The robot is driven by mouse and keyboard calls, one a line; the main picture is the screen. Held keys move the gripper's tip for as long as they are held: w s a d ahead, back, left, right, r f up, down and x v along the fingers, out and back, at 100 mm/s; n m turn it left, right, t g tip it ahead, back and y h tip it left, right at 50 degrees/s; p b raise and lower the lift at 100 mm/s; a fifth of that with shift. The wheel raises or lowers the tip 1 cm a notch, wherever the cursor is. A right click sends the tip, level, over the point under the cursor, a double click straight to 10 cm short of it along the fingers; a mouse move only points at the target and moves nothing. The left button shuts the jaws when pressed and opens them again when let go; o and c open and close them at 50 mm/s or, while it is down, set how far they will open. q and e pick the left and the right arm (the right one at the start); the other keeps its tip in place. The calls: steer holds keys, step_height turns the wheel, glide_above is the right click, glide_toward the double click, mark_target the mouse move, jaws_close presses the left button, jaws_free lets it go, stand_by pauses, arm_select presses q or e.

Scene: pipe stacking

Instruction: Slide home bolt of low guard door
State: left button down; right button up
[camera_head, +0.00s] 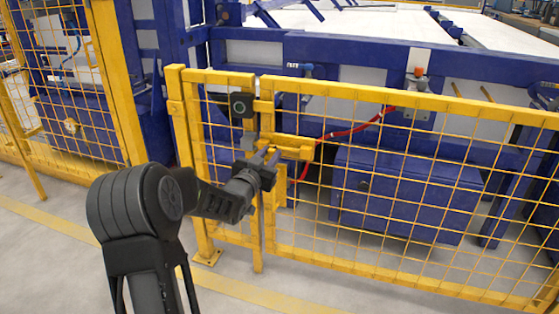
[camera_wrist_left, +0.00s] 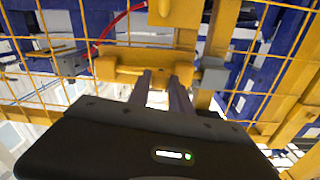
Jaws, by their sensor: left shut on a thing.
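The low guard door (camera_head: 400,180) is a yellow mesh panel in a yellow frame, standing in line with the narrow fence section on its left. Its yellow bolt housing (camera_head: 293,148) sits at the door's left edge and also shows in the left wrist view (camera_wrist_left: 115,70). My left gripper (camera_head: 271,156) is at the housing's left part, with its two fingers (camera_wrist_left: 166,88) shut on the bolt handle, which they largely hide. A grey block (camera_wrist_left: 211,75) is just beside the fingers. How far the bolt reaches into it is unclear. My right gripper is out of view.
A red cable (camera_head: 350,130) runs behind the mesh near blue machinery (camera_head: 405,195). A taller yellow fence (camera_head: 70,90) stands at left. The floor in front is clear.

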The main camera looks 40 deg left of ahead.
arm_select(q)
steer(key=shift+s+a, duration=0.1)
steer(key=shift+a, duration=0.15)
steer(key=c, duration=1.2)
jaws_free()
steer(key=shift+o, duration=0.2)
steer(key=p+v, duration=0.1)
steer(key=v, duration=0.6)
steer(key=shift+s+p, duration=0.35)
steer(key=shift+d+f, duration=0.1)
steer(key=shift+d, duration=0.05)
